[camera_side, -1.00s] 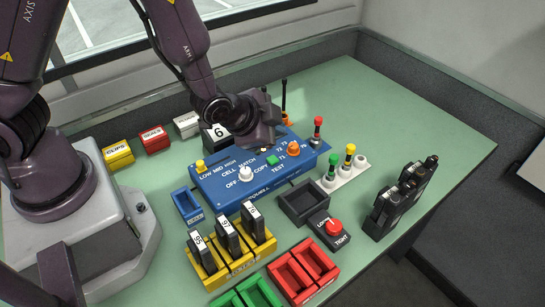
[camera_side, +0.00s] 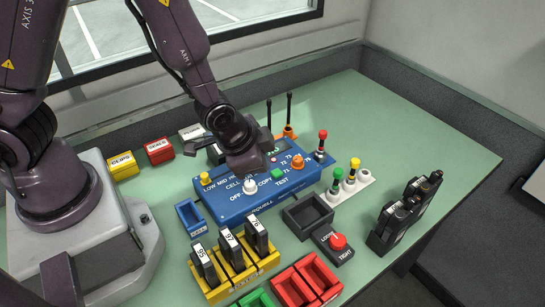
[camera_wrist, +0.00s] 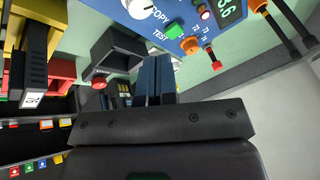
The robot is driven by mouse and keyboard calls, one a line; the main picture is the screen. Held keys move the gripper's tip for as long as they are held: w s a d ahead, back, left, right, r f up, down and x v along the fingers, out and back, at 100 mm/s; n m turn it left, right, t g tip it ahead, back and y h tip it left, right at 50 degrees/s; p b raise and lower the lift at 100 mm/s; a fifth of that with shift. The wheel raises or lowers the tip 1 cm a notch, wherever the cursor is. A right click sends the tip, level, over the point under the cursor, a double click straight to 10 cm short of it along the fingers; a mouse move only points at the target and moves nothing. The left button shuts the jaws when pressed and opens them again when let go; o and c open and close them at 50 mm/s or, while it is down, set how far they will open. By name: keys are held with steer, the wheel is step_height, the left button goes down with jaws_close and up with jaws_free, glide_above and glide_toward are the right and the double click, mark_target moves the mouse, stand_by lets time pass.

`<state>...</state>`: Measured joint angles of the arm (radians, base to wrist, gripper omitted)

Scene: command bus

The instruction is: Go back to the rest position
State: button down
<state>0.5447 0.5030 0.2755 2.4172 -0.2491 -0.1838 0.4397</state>
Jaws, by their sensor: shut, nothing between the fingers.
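The panel has a white knob (camera_side: 250,185), a green button (camera_side: 278,175) and an orange knob (camera_side: 298,161). In the wrist view the green button (camera_wrist: 175,30) and a lit green display (camera_wrist: 229,9) show beyond the fingers.
A yellow rack (camera_side: 214,293) with several numbered black packs stands in front. Red trays (camera_side: 292,288), a black tray (camera_side: 309,226), a red-knob box (camera_side: 337,243) and black radios (camera_side: 392,222) lie to the right. The back right table is clear.

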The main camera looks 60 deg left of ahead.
steer(key=s+a+r+n, duration=0.3)
steer(key=s+r, duration=0.3)
steer(key=r, duration=0.6)
steer(key=s+a+r+n, duration=0.3)
steer(key=s+r, duration=0.4)
steer(key=r, duration=0.5)
steer(key=shift+a+r, duration=0.35)
stand_by(0.5)
